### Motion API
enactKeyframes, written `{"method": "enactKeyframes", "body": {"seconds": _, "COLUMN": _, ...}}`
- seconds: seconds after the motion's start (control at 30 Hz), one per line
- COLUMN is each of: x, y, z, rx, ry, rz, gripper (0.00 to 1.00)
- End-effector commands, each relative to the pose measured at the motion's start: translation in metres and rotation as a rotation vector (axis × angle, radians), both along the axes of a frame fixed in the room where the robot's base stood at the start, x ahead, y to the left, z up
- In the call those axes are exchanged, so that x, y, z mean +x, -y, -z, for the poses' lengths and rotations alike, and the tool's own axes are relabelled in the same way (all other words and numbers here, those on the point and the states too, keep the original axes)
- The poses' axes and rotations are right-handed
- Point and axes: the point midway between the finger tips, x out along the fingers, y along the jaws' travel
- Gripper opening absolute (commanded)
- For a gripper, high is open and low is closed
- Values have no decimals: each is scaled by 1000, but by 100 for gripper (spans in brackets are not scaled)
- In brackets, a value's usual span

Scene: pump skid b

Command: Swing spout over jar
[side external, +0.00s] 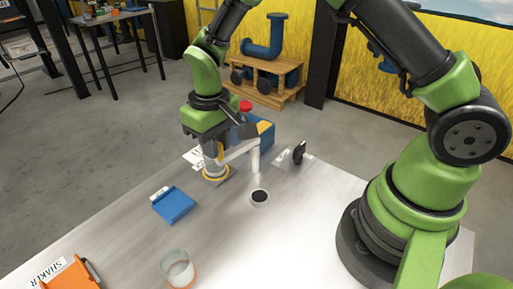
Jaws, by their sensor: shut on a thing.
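The pale spout (241,151) stands on a grey post with a yellow ring at its foot. Its arm reaches right and ends in a white downward tube. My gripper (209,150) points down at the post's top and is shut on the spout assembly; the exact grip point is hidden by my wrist. A clear jar with an orange band (178,268) stands near the front edge. I cannot tell which is the task's jar.
A blue tray (174,205) lies left of the cup. A blue box with a yellow patch (259,132) and a red knob (245,106) are behind the spout. A small black upright part (299,153) is at right. An orange shaker holder (72,275) is front left. The table middle is clear.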

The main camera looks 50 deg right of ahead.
Motion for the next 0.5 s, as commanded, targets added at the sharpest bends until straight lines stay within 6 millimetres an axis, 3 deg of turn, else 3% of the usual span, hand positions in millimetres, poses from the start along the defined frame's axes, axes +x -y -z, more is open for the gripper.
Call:
{"method": "enactKeyframes", "body": {"seconds": 0.17, "x": 2, "y": 6, "z": 1, "rx": -7, "ry": -5, "rz": 2, "gripper": 1}}
{"method": "enactKeyframes", "body": {"seconds": 0.5, "x": 20, "y": 16, "z": 1, "rx": -7, "ry": -6, "rz": 1, "gripper": 12}}
